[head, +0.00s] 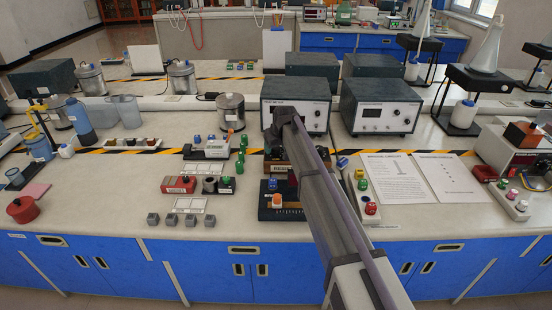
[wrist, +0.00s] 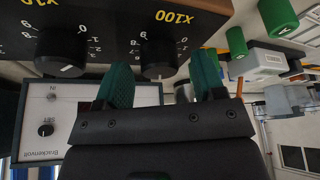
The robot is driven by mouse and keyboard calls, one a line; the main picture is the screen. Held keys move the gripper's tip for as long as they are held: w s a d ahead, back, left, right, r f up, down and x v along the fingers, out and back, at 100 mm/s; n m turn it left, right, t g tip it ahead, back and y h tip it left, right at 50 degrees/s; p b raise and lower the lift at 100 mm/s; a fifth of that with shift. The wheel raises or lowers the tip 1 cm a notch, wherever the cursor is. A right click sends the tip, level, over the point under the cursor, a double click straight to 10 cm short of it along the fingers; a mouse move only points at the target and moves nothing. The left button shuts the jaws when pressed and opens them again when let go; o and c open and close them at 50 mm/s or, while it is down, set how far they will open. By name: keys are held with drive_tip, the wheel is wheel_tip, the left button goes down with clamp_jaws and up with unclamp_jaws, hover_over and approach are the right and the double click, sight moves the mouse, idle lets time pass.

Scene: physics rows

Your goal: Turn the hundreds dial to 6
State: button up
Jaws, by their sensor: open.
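The dial box (wrist: 112,20) has a black face with a wooden edge, and it appears upside down in the wrist view. Its hundreds dial, a round black knob (wrist: 158,57) below the yellow X100 mark, has a white pointer line toward the picture's bottom. The number at that line is not readable. My gripper (wrist: 160,88) is open, with one green finger on each side of the X100 knob in the picture. I cannot tell if they touch it. In the head view the box (head: 271,166) is largely hidden behind my arm, and my fingers are not clear.
The X10 knob (wrist: 62,54) is close beside the left finger. A white-faced Brackenvolt instrument (wrist: 55,115) stands beyond. Green cylinders (wrist: 237,42) are at the right.

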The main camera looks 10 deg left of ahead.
drive_tip(key=shift+w+f, duration=0.1)
drive_tip(key=shift+f, duration=0.05)
drive_tip(key=c, duration=0.9)
drive_tip(key=shift+m, duration=0.3)
drive_tip(key=m+h, duration=0.2)
drive_tip(key=m, duration=0.3)
drive_tip(key=shift+a, duration=0.15)
drive_tip(key=m+h, duration=0.2)
drive_tip(key=m, duration=0.4)
drive_tip(key=shift+h, duration=0.3)
